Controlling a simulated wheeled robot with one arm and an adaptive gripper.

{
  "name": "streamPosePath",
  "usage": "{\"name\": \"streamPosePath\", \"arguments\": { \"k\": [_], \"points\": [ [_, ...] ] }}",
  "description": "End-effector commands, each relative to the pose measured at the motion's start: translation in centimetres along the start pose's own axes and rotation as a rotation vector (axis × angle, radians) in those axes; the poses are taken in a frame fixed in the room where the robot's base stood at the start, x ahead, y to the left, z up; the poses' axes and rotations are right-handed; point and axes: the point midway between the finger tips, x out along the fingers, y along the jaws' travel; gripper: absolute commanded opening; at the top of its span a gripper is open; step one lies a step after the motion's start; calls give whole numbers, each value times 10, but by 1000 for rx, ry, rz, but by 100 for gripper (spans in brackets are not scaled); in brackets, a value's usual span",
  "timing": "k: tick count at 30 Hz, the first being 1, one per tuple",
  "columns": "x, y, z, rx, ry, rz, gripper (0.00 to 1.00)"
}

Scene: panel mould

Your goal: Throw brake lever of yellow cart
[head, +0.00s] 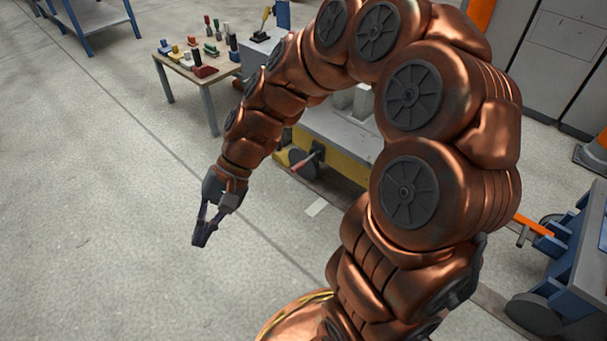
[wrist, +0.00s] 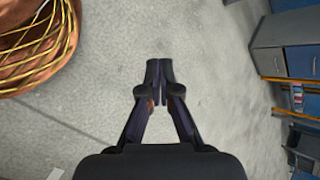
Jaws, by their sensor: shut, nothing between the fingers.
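The yellow cart (head: 345,165) stands behind my arm in the head view, with a grey top and a yellow side; my arm hides much of it. A lever with a red end (head: 303,161) sticks out at its near left side, close to a dark wheel. My gripper (head: 200,240) hangs over bare floor, left of and nearer than the lever, apart from it. It is shut and empty. In the wrist view the fingertips (wrist: 160,70) meet over grey floor, and neither the cart nor the lever can be made out there.
A small table (head: 172,77) with several coloured items stands at the back left. A blue cart (head: 570,270) with an orange bar is at the right. Grey cabinets (head: 555,55) line the back right, near a cone (head: 597,150). The floor at left is clear.

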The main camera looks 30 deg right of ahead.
Motion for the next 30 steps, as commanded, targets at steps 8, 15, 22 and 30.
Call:
{"name": "streamPosePath", "arguments": {
  "k": [8, 15, 22, 30],
  "points": [
    [-22, -32, -104, 286, 28, -354, 0],
    [-55, -10, -209, 590, 77, -643, 0],
    [-85, 67, -310, 922, 150, -899, 0],
    [-102, 225, -397, 1353, 269, -1163, 0]
  ]
}}
